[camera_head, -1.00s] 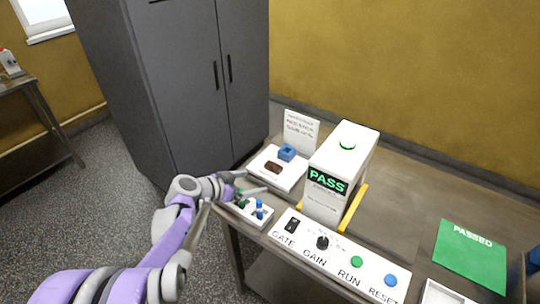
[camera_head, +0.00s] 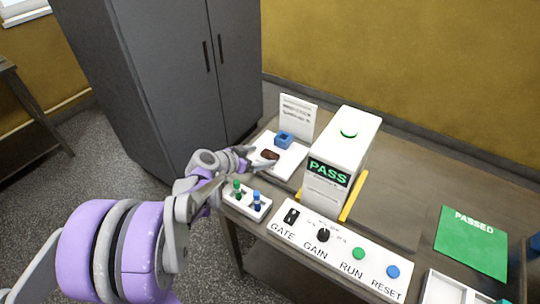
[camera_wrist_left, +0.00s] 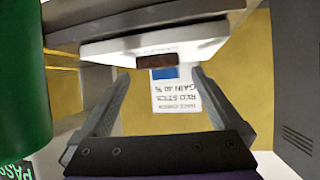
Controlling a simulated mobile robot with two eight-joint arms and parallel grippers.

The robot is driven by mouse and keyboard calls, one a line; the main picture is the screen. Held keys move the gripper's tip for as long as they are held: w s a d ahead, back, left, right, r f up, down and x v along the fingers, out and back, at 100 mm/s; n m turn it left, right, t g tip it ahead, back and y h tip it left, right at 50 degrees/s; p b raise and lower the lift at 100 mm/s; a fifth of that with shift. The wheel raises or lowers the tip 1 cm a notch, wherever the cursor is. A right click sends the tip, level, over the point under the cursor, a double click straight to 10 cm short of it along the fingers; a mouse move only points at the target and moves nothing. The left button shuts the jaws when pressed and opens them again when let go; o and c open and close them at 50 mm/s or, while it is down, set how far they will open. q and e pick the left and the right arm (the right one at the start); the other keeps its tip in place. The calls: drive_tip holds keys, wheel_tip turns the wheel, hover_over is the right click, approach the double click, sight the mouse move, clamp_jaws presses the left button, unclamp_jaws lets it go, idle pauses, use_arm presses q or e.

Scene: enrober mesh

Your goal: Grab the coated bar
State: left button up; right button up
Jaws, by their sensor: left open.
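The coated bar (camera_head: 269,154) is a small dark brown block lying on a white plate (camera_head: 287,163) at the left end of the table. It also shows in the left wrist view (camera_wrist_left: 150,60), ahead of my fingers and between their directions. My left gripper (camera_head: 256,158) is open at the plate's left edge, close beside the bar. In the left wrist view its two fingers (camera_wrist_left: 158,71) are spread with nothing held between them. Whether a finger touches the bar I cannot tell. My right gripper is not in view.
A blue block (camera_head: 284,138) sits behind the bar, before a printed card (camera_head: 297,113). A white PASS machine (camera_head: 344,150) stands to the right. A holder with green and blue pegs (camera_head: 247,200) and a control panel (camera_head: 338,252) lie in front. A green PASSED mat (camera_head: 471,244) is far right.

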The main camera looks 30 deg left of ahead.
sight(271, 153)
use_arm(q)
drive_tip(key=x, duration=0.4)
drive_tip(key=shift+r, duration=0.1)
drive_tip(key=shift+s, duration=0.1)
drive_tip(key=c, duration=0.8)
drive_tip(key=shift+r, duration=0.2)
